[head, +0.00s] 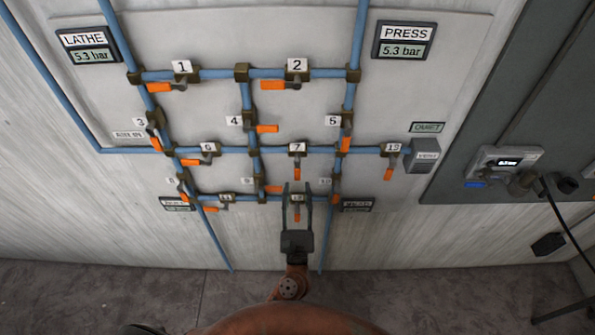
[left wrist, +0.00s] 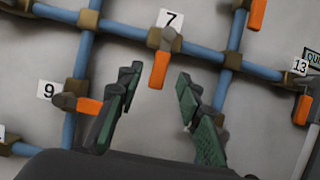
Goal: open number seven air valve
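The number seven air valve (head: 297,149) sits on a horizontal blue pipe, with a white "7" tag above it. Its orange handle (head: 297,174) points straight down, across the pipe. My left gripper (head: 297,186) is open and empty just below this handle, fingers pointing up at the panel. In the left wrist view, valve 7 (left wrist: 165,40) is ahead, and its orange handle (left wrist: 159,70) shows in the gap between the two open fingertips (left wrist: 157,75). I cannot tell how far the fingertips are from the handle in depth. My right gripper is not in view.
Valve 9 (left wrist: 75,104) with its orange handle is close to the left finger. Valve 12 (head: 297,199) is partly behind my gripper. Valve 5 (head: 347,121) and valve 13 (head: 391,149) lie to the right. LATHE (head: 87,45) and PRESS (head: 404,41) displays read 5.3 bar.

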